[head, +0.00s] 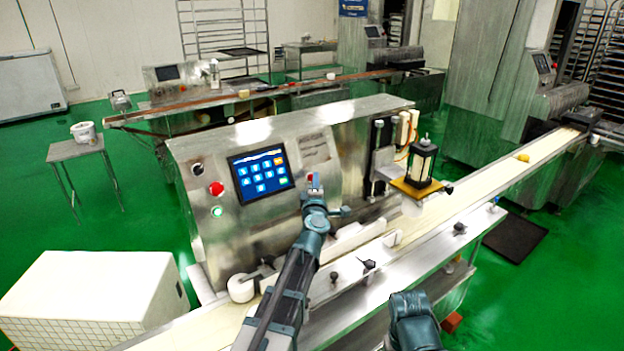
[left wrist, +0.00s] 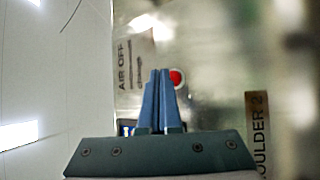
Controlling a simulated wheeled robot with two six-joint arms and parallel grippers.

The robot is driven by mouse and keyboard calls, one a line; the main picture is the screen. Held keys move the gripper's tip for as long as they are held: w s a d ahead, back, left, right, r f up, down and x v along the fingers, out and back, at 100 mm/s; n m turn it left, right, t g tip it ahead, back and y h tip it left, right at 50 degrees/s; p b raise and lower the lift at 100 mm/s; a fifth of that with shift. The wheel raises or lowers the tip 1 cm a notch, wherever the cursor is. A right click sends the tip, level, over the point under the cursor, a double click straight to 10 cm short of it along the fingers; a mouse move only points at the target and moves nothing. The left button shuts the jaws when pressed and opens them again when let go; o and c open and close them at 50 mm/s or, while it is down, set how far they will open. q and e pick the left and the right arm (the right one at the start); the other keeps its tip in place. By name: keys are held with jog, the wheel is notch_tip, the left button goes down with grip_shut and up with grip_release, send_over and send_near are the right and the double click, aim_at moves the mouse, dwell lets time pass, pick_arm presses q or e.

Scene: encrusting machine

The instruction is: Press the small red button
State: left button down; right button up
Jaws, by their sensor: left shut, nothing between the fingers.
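The small red button (left wrist: 177,78) is round, with a pale rim, on the metal panel in the left wrist view. It lies just right of the fingertips, beside an "AIR OFF" label. My left gripper (left wrist: 160,75) is shut and empty, with its blue fingers together and pointing at the panel. In the head view my left gripper (head: 314,183) is in front of the machine's face, right of the touchscreen; a bit of red shows at its tip. I cannot tell whether the fingers touch the panel. My right gripper is not visible; only part of my right arm shows at the bottom.
The encrusting machine (head: 245,225) has a blue touchscreen (head: 261,174), a larger red knob (head: 216,188) and a green-lit button (head: 217,212). A conveyor (head: 470,195) runs along its front. A black-framed unit (head: 422,162) stands on an orange plate to the right.

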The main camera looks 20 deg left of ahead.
pick_arm(q)
jog(key=shift+w+a+f, duration=0.1)
jog(key=shift+w+a, duration=0.05)
jog(key=shift+w+a+f, duration=0.15)
jog(key=shift+w+a, duration=0.05)
jog(key=shift+a, duration=0.1)
dwell(0.8)
jog(key=shift+s+d, duration=0.1)
dwell(0.3)
jog(key=shift+s+d+r, duration=0.35)
jog(key=shift+d, duration=0.1)
jog(key=s+d+r+p, duration=0.2)
jog(key=d, duration=0.1)
jog(key=shift+s+d+r, duration=0.1)
jog(key=shift+s+d, duration=0.2)
jog(key=shift+s, duration=0.1)
dwell(0.9)
